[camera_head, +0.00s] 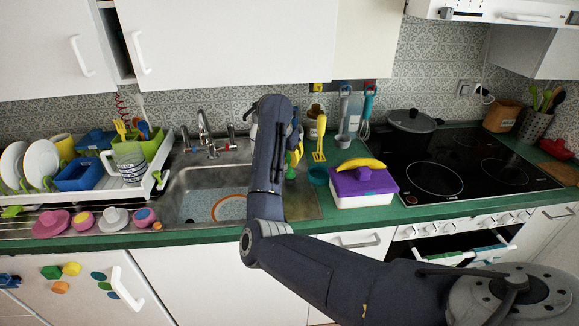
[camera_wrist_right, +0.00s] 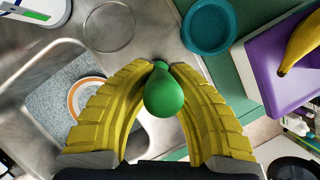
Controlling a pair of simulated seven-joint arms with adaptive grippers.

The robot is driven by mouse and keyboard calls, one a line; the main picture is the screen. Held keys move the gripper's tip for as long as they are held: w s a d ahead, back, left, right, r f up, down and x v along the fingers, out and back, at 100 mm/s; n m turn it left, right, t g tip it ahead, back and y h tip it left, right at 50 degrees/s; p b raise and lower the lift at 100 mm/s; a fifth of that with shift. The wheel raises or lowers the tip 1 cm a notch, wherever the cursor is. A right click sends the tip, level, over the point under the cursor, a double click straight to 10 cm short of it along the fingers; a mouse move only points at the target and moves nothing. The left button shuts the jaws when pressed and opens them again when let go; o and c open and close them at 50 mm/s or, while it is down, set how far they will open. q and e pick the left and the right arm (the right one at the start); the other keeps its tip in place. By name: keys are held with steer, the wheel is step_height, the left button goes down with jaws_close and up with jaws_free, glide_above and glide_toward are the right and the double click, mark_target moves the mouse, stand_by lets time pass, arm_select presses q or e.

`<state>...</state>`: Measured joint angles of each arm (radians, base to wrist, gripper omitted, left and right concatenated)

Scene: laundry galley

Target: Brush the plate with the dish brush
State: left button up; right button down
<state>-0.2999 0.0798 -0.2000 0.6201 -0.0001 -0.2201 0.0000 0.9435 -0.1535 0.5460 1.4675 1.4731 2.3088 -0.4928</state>
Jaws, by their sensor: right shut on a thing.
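My right gripper (camera_head: 296,150) is over the right side of the sink, its yellow fingers partly hidden by my arm. In the wrist view the right gripper (camera_wrist_right: 164,66) is shut on a green round-ended thing (camera_wrist_right: 165,92). It looks like the end of the dish brush; its bristles are not visible. The plate (camera_head: 229,208), white with an orange rim, lies in the sink, partly hidden by my right arm. In the wrist view the plate (camera_wrist_right: 82,94) is left of the gripper, partly covered by a finger. The brush and plate are apart. My left gripper is not in view.
The metal sink (camera_head: 188,190) has a tap (camera_head: 205,135) behind it. A dish rack (camera_head: 150,185) with plates and cups stands at left. A teal bowl (camera_head: 318,176) and a purple-lidded box (camera_head: 363,182) with a banana (camera_head: 361,164) stand right. A clear round rim (camera_wrist_right: 109,27) lies near the sink.

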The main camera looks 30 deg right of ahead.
steer(key=shift+r, duration=0.15)
steer(key=shift+r, duration=2.35)
steer(key=shift+r, duration=0.1)
